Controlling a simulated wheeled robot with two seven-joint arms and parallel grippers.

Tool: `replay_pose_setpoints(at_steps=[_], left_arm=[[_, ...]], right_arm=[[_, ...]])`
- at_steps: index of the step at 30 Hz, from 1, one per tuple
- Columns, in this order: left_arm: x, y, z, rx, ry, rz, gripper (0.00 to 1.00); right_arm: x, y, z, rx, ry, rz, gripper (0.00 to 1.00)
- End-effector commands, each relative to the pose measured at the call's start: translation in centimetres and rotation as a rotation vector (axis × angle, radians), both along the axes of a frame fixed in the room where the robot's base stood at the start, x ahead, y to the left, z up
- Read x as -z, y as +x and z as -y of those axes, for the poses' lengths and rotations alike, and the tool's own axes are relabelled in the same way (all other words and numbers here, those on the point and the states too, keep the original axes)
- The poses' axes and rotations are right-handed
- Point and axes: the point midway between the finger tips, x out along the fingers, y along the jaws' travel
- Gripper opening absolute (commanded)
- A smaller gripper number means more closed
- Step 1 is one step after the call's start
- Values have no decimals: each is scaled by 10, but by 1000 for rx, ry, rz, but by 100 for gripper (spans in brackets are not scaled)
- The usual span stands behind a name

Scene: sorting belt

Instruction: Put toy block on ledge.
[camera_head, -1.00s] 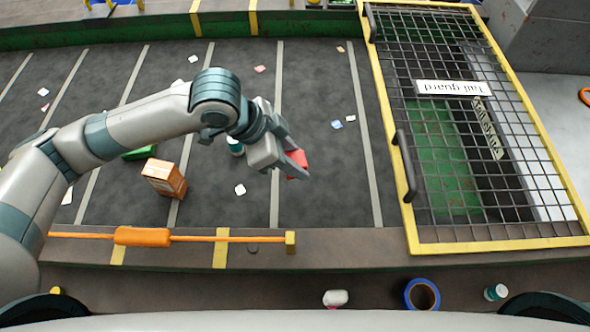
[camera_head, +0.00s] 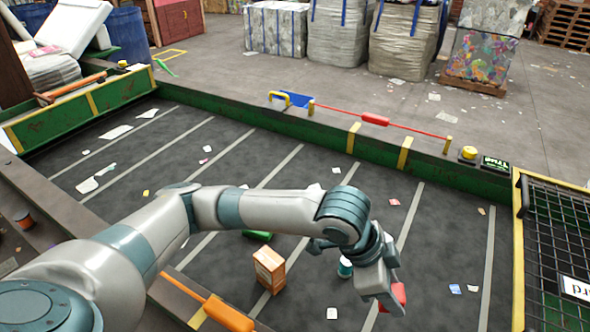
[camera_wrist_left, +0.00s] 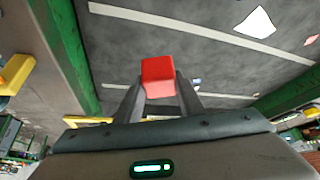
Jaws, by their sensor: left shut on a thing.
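The toy block is red; it shows in the head view (camera_head: 398,293) at the tip of my left gripper (camera_head: 388,300). In the left wrist view the red block (camera_wrist_left: 158,77) sits between the two fingers of my left gripper (camera_wrist_left: 160,95), which are shut on it. The block is held over the dark belt (camera_head: 330,255). The ledge may be the rim along the belt; a stretch of the far rim (camera_head: 330,130) is in the head view. My right gripper is not in view.
Paper scraps lie about. A mesh guard (camera_head: 560,240) stands at the right.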

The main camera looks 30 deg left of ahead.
Motion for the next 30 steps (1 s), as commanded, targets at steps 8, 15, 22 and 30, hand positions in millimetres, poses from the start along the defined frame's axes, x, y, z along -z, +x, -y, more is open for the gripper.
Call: replay_pose_setpoints(at_steps=[8, 15, 22, 30], left_arm=[[-21, 44, -75, -496, 1, 5, 13], [-48, 72, -143, -946, 0, 6, 13], [-62, 80, -176, -1165, 0, 2, 13], [-63, 81, -178, -1184, 1, 1, 13]], right_arm=[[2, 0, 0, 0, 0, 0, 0], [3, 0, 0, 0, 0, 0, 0], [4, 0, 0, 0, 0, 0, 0], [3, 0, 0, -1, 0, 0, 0]])
